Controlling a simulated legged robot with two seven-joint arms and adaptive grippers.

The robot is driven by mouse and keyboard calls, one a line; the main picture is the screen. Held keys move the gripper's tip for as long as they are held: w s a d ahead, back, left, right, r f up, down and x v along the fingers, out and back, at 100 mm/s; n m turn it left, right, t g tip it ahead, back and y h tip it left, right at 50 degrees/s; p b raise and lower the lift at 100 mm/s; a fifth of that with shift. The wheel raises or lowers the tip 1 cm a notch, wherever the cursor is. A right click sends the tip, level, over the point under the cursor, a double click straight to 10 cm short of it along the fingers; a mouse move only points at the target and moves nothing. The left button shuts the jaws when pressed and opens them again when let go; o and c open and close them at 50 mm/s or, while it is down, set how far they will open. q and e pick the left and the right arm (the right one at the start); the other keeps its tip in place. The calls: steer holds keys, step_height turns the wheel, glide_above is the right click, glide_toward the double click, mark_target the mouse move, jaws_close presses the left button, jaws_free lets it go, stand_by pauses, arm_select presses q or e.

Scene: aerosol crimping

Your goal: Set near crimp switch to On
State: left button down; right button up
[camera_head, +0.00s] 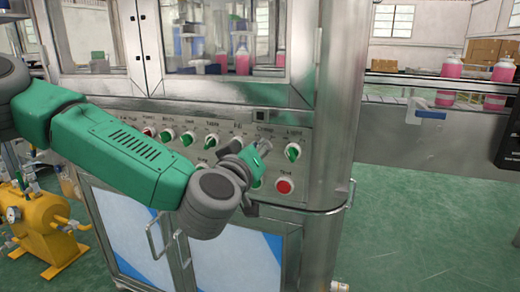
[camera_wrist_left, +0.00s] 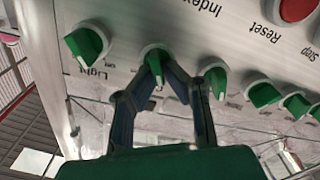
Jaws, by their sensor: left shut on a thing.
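The crimp switch is a green knob on a white round base (camera_wrist_left: 153,50), second from the left in the left wrist view, between the light switch and another green knob. In the head view the label "Crimp" shows above my left gripper (camera_head: 260,150), which covers the knob. My left gripper (camera_wrist_left: 157,76) has its two dark fingers drawn together on the crimp knob's green handle. My right gripper is in neither view.
The light switch (camera_head: 293,151) is close to the right of my gripper. A red button (camera_head: 284,186) is below it. Several green knobs (camera_head: 188,138) line the panel to the left. Pink bottles (camera_head: 452,66) stand on a conveyor at right.

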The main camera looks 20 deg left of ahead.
arm_select(q)
steer(key=shift+f, duration=0.45)
steer(key=shift+s, duration=0.1)
steer(key=shift+d, duration=0.1)
steer(key=shift+d+r+m+p, duration=0.1)
steer(key=shift+d+m+p, duration=0.05)
steer(key=shift+m+p, duration=1.95)
steer(key=shift+d+f+m+p, duration=0.1)
steer(key=shift+d+m+p, duration=0.05)
steer(key=shift+m+p, duration=1.9)
steer(key=shift+d+r+m+p, duration=0.1)
steer(key=shift+d+m+p, duration=0.05)
steer(key=shift+m+p, duration=1.95)
steer(key=shift+s, duration=0.1)
